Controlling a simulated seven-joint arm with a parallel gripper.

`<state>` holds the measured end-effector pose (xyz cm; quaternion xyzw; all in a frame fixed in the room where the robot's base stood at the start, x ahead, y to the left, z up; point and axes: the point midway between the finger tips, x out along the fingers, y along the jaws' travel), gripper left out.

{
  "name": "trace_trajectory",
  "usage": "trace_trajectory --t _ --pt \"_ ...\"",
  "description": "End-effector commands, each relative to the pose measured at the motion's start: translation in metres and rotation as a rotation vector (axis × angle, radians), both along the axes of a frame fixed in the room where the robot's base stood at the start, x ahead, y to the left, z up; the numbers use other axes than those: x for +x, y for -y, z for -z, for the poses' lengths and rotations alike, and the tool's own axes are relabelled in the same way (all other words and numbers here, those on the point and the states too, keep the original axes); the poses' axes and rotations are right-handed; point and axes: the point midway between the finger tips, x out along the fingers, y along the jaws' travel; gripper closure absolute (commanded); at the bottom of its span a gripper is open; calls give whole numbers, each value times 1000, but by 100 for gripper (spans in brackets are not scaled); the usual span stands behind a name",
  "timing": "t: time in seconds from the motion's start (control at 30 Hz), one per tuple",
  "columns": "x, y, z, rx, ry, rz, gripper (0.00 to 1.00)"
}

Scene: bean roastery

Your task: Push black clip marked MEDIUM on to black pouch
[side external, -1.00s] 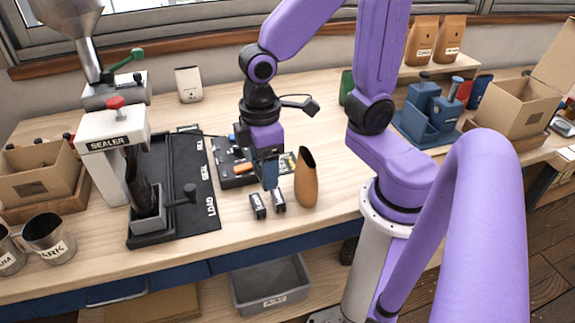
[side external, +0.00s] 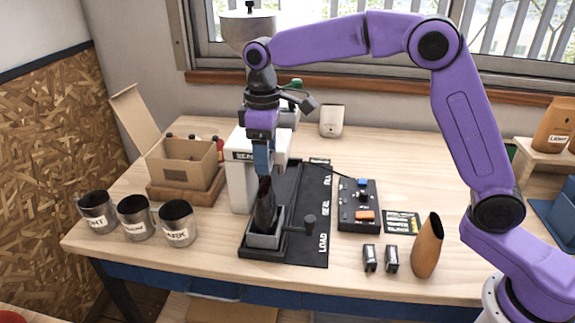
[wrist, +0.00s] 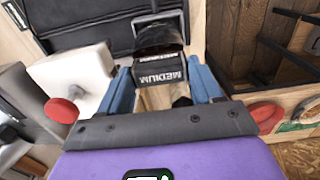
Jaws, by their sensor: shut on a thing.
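The black clip marked MEDIUM (wrist: 160,74) is between the blue fingertips of my gripper (wrist: 161,70), label facing the wrist camera. In the side external view my gripper (side external: 262,172) points down in front of the sealer, over the top of the black pouch (side external: 265,207); the clip is too small to make out there. The pouch stands upright in a grey holder (side external: 264,241) on the black sealing board. In the wrist view the dark pouch (wrist: 158,37) lies right behind the clip; I cannot tell whether they touch.
The white sealer (side external: 240,178) stands close behind my gripper. A black lever (side external: 310,226) is right of the holder. Two other clips (side external: 370,258) and a brown pouch (side external: 428,247) stand at the right. Metal cups (side external: 135,218) stand at the left. A button box (side external: 358,205) sits right of the board.

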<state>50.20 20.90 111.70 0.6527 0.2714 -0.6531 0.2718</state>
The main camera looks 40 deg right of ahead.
Motion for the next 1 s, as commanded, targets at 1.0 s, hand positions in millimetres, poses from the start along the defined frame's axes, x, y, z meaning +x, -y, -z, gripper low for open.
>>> trace_trajectory --t 1.0 --pt "9 -1 43 1 1 3 63"
